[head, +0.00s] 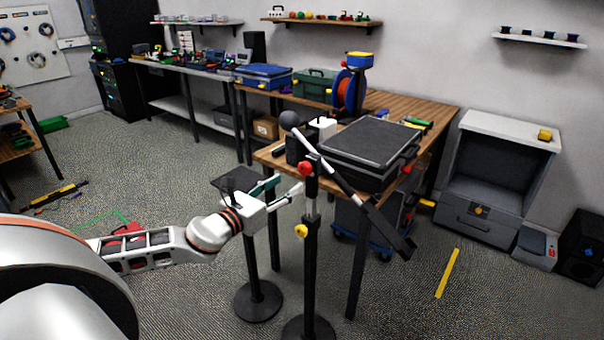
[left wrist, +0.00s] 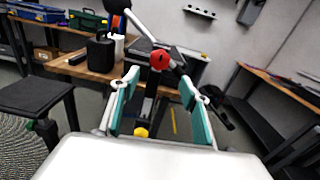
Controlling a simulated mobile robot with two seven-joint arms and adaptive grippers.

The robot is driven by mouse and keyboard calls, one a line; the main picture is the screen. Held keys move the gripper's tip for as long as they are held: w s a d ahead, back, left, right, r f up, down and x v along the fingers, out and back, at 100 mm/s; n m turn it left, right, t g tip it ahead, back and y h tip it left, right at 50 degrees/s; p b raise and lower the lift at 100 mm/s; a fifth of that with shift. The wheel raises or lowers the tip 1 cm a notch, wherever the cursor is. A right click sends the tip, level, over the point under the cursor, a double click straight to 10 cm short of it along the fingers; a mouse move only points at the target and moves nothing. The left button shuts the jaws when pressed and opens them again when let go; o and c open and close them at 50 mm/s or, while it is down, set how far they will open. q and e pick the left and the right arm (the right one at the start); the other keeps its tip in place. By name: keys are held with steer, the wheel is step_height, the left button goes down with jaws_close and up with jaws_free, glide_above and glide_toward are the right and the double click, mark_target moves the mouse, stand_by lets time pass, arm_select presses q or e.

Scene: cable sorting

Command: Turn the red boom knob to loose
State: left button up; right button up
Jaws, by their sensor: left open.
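The red boom knob (head: 305,169) sits where the slanted boom (head: 338,179) crosses the top of a black upright stand (head: 312,245). In the left wrist view the red knob (left wrist: 160,60) shows ahead, just beyond and between the fingertips. A round dark grey head (head: 289,119) is on the boom's upper end. A yellow knob (head: 301,231) is lower on the stand. My left gripper (head: 284,190) is open, with teal finger pads, to the left of the knob and slightly below it. Its fingers (left wrist: 158,97) stand apart with nothing between them. My right gripper is not in view.
A wooden workbench (head: 277,159) with a black case (head: 368,148) stands right behind the stand. A small dark stool or stand (head: 239,180) is beside my left gripper. A grey cabinet (head: 492,185) is at the right. Open floor lies in front.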

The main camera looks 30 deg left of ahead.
mark_target(302, 171)
arm_select(q)
steer(key=shift+w+d+r+p, duration=0.1)
steer(key=shift+w+r+p, duration=0.1)
steer(key=shift+w, duration=1.8)
steer(key=shift+w+d+r+p, duration=0.1)
steer(key=shift+w+r+p, duration=0.1)
steer(key=shift+w, duration=1.75)
steer(key=c, duration=1.1)
